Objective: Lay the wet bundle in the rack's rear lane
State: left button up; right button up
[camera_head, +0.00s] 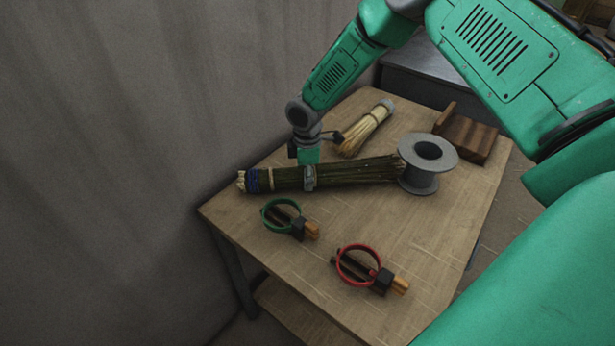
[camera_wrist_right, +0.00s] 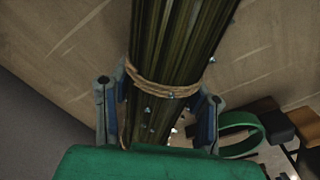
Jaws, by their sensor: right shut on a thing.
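The wet bundle (camera_head: 340,174) is a long sheaf of dark green-brown twigs with a blue band near its left end. It lies crosswise in the head view, its right end by the grey spool; whether it touches the table is unclear. My right gripper (camera_head: 309,178) is shut on it near a tie. In the right wrist view its fingers (camera_wrist_right: 157,112) flank the bundle (camera_wrist_right: 172,60), which has a tan tie and small droplets. A brown wooden holder (camera_head: 467,137), perhaps the rack, stands at the table's back right; its lanes are unclear. My left gripper is not in view.
A pale straw bundle (camera_head: 367,127) lies behind the dark one. The grey spool (camera_head: 427,162) stands upright at right. Green-ringed (camera_head: 281,215) and red-ringed (camera_head: 358,264) tools lie on the front of the wooden table (camera_head: 445,225).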

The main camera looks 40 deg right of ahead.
jog(key=shift+w+d+f, duration=0.25)
jog(key=shift+d+f, duration=0.1)
jog(key=shift+f, duration=0.1)
jog(key=o, duration=1.3)
